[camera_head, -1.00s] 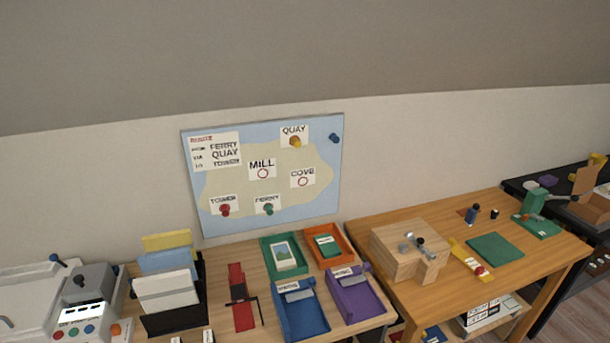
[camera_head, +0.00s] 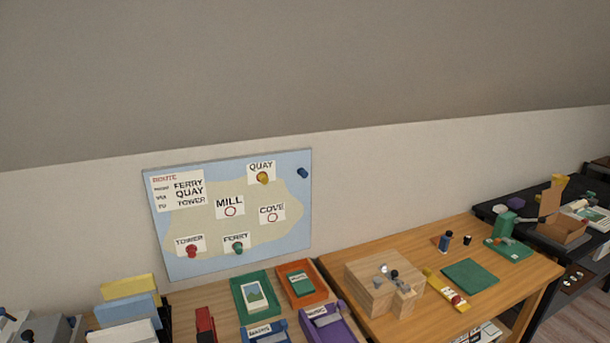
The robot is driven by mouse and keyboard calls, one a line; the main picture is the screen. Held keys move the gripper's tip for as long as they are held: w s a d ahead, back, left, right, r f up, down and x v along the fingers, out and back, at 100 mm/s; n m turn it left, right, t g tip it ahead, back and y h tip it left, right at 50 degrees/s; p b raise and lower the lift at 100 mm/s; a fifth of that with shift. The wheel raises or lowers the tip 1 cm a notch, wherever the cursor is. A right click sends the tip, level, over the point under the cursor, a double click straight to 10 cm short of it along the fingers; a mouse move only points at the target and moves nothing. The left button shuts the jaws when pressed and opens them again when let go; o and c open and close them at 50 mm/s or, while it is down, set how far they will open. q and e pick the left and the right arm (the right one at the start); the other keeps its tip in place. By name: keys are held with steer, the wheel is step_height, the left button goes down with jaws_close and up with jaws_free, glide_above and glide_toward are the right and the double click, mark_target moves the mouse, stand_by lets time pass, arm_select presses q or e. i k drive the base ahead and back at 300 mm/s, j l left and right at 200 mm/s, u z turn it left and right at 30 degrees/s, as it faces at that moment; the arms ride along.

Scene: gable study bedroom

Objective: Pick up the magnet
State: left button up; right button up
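The map board (camera_head: 292,222) hangs on the wall behind the desk and carries several knob-like magnets. A yellow magnet (camera_head: 263,178) sits at QUAY. A red magnet (camera_head: 191,251) sits at TOWER and a green magnet (camera_head: 238,248) at FERRY. A dark blue magnet (camera_head: 303,172) is at the board's top right corner, off the island shape. MILL and COVE show only empty red rings. A route card (camera_head: 177,192) on the board lists FERRY, QUAY and TOWER. Neither of my grippers is in view.
Below the board, the left desk holds file folders (camera_head: 127,309), a green tray (camera_head: 268,309), an orange tray (camera_head: 317,300), and blue and purple trays. The right desk (camera_head: 440,315) holds a wooden block (camera_head: 370,299) and a green mat (camera_head: 470,278). The wall above is clear.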

mark_target(301, 172)
steer(key=i+l, duration=0.3)
steer(key=l, duration=0.15)
steer(key=i+l, duration=0.35)
steer(key=l, duration=0.15)
steer(key=i+l+u, duration=0.15)
steer(key=u, duration=0.35)
steer(key=i+l+u, duration=0.1)
steer(key=l+u, duration=0.35)
